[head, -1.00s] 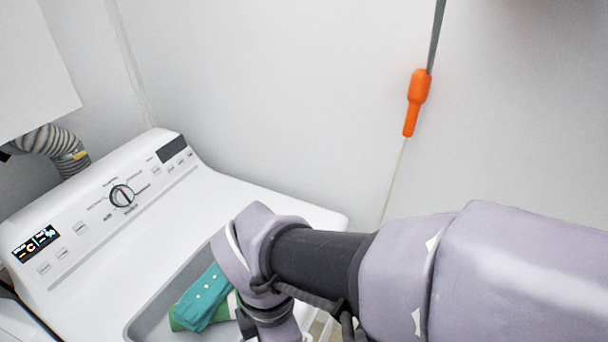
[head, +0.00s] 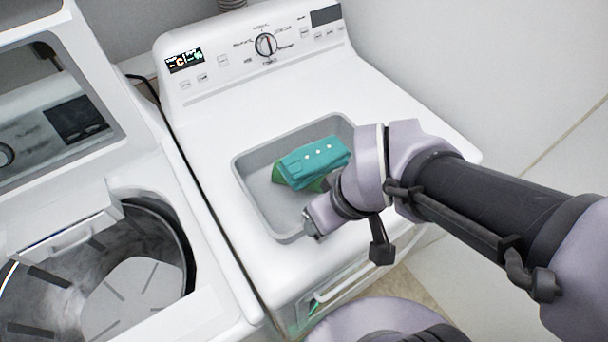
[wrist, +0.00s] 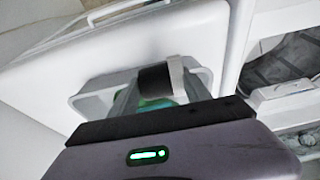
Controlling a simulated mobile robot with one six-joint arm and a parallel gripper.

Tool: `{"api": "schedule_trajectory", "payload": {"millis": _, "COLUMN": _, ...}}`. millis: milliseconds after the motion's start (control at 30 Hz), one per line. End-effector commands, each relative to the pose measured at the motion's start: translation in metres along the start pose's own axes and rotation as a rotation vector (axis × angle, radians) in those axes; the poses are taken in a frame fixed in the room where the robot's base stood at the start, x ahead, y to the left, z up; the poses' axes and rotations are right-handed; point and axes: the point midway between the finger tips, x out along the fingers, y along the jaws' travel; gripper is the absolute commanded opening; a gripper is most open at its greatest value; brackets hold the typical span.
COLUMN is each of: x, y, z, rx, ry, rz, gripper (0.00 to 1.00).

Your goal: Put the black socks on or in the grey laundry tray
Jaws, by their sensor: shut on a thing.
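The grey laundry tray (head: 250,200) sits on top of the white machine at the right. A folded teal cloth (head: 315,160) with light dots lies in it, with a green cloth (head: 281,179) partly under it. In the wrist view my gripper (wrist: 152,84) is shut on a small black bundle, which I take to be the black socks (wrist: 154,77). The bundle is above the tray (wrist: 88,101), and green shows behind it. In the head view my wrist covers the tray's right side and hides the fingers and the socks.
An open top-loading washer (head: 130,265) with a metal drum stands to the left, its lid (head: 60,85) raised. The machine's control panel (head: 250,50) rises behind the tray. A white wall (head: 480,70) is at the right. The machine top left of the tray is clear.

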Motion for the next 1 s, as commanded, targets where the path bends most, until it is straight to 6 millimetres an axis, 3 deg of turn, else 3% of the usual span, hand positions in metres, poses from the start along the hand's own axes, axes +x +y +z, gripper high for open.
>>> {"api": "schedule_trajectory", "payload": {"millis": 33, "x": -0.007, "y": -0.001, "z": -0.011, "rx": -0.002, "ry": -0.008, "rz": -0.002, "gripper": 0.06}}
{"api": "schedule_trajectory", "payload": {"millis": 100, "x": -0.003, "y": -0.001, "z": -0.023, "rx": -0.002, "ry": -0.007, "rz": -0.003, "gripper": 0.06}}
{"api": "schedule_trajectory", "payload": {"millis": 367, "x": 0.008, "y": -0.002, "z": -0.054, "rx": -0.002, "ry": -0.007, "rz": -0.001, "gripper": 0.06}}
{"api": "schedule_trajectory", "payload": {"millis": 467, "x": 0.037, "y": -0.002, "z": -0.053, "rx": 0.000, "ry": -0.002, "rz": 0.001, "gripper": 0.06}}
{"api": "schedule_trajectory", "payload": {"millis": 667, "x": 0.055, "y": -0.001, "z": -0.053, "rx": -0.002, "ry": 0.000, "rz": 0.002, "gripper": 0.06}}
{"api": "schedule_trajectory", "payload": {"millis": 800, "x": 0.085, "y": -0.002, "z": -0.051, "rx": -0.002, "ry": -0.001, "rz": 0.000, "gripper": 0.06}}
{"api": "schedule_trajectory", "payload": {"millis": 900, "x": 0.072, "y": -0.003, "z": -0.058, "rx": -0.005, "ry": -0.070, "rz": -0.001, "gripper": 0.06}}
{"api": "schedule_trajectory", "payload": {"millis": 1000, "x": 0.073, "y": -0.002, "z": -0.061, "rx": -0.004, "ry": -0.161, "rz": 0.004, "gripper": 0.06}}
